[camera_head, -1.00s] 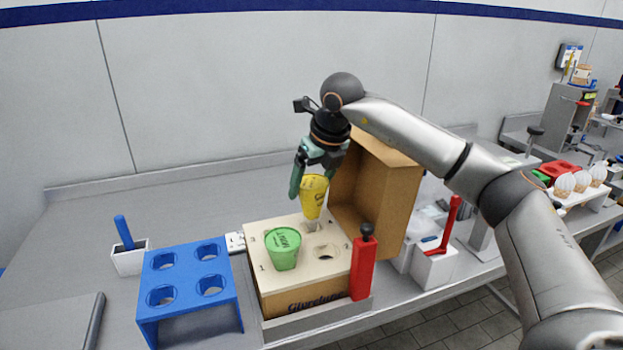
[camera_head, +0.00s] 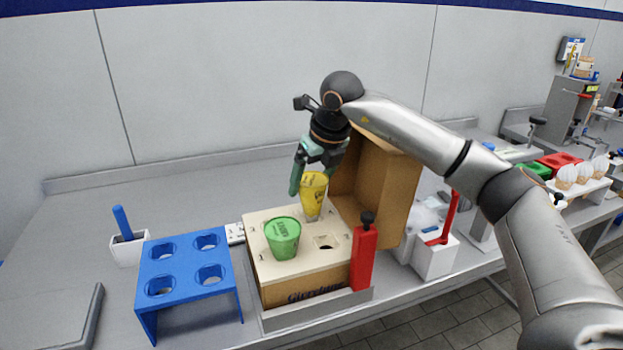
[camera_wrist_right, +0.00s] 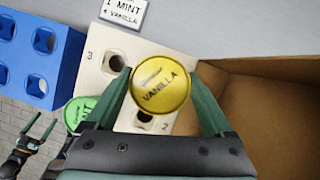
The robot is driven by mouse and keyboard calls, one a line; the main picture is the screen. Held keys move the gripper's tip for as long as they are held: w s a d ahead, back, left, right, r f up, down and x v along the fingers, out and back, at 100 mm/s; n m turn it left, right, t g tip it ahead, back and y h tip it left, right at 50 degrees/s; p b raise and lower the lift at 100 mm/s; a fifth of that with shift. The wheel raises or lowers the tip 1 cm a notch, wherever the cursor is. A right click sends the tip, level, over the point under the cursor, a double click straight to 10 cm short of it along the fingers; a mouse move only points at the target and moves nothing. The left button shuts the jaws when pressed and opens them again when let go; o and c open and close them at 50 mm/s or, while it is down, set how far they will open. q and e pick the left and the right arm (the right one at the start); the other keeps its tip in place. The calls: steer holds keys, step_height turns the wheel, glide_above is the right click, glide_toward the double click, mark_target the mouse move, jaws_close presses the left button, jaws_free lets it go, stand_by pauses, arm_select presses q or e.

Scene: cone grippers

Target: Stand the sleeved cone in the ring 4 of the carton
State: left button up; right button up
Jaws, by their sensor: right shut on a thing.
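My right gripper (camera_head: 316,170) is shut on a yellow sleeved cone (camera_head: 313,197) with a lid reading VANILLA in the wrist view (camera_wrist_right: 162,85). The cone is roughly upright over the back right ring of the carton (camera_head: 290,292). Its lower end is at that ring; how deep it sits is hard to tell. A green mint cone (camera_head: 283,238) stands in the front left ring. The front right ring (camera_head: 327,242) is empty. In the wrist view ring 3 (camera_wrist_right: 115,64) is empty too. My left gripper (camera_wrist_right: 35,130) shows open and empty at the wrist view's lower left.
The carton's raised brown flap (camera_head: 395,195) stands close right of my gripper. A red-handled post (camera_head: 363,258) is at the carton's front right corner. A blue rack (camera_head: 187,265) with empty holes stands left. A card (camera_wrist_right: 123,12) reads 1 MINT, 4 VANILLA.

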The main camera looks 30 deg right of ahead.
steer(key=shift+f+b, duration=0.5)
steer(key=shift+f, duration=0.6)
